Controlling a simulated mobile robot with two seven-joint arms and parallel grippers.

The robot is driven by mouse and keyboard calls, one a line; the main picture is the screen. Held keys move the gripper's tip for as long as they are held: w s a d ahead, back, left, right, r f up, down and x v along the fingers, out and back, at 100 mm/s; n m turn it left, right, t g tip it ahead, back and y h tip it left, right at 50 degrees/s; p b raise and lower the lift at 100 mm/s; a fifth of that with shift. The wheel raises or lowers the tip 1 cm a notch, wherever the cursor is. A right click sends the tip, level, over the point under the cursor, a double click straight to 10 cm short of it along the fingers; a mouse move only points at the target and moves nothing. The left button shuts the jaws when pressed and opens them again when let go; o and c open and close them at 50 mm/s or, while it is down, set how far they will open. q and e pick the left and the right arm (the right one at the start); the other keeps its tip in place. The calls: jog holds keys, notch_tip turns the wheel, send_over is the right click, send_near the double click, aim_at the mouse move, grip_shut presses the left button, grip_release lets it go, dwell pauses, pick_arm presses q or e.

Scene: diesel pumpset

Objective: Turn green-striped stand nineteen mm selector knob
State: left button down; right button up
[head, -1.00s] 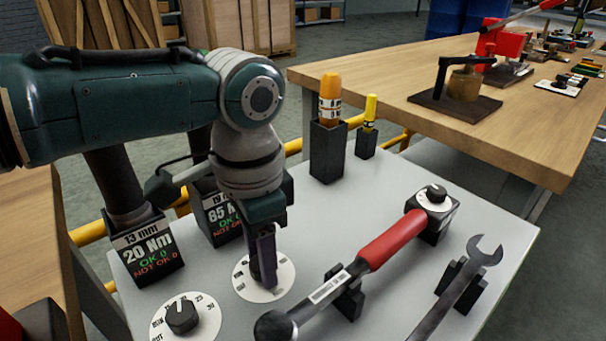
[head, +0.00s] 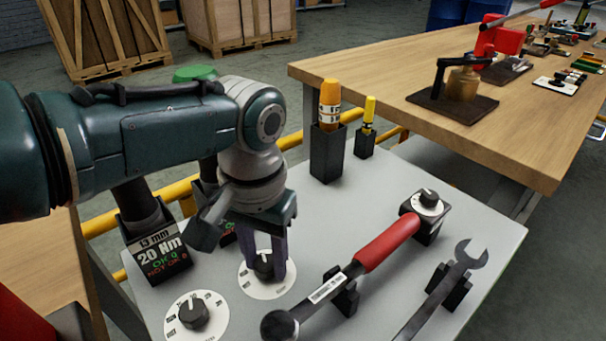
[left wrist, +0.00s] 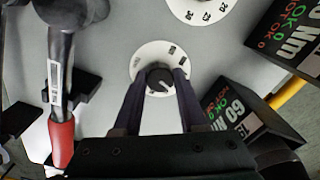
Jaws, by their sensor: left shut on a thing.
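A black selector knob (head: 264,265) sits on a white round dial (head: 252,286) on the grey bench top, in front of the nineteen mm stand, which is mostly hidden behind my arm. My left gripper (head: 266,272) points down with its two dark fingers on either side of this knob, shut on it. In the left wrist view the knob (left wrist: 160,80) is between the fingertips, and its white pointer line shows. The left wrist view also shows a stand's sign (left wrist: 228,112) just right of the gripper. My right gripper is not in view.
A second knob and dial (head: 193,312) lie at front left, beside the 13 mm stand (head: 160,255). A red-handled torque wrench (head: 385,243) rests close to the right of the gripper. An open-ended wrench (head: 445,292) and two marker holders (head: 326,155) stand farther off.

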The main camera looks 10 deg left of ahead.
aim_at(266, 262)
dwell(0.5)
pick_arm(q)
jog(key=shift+c, duration=2.3)
grip_release()
notch_tip(266, 262, up, 10)
jog(key=p, duration=0.5)
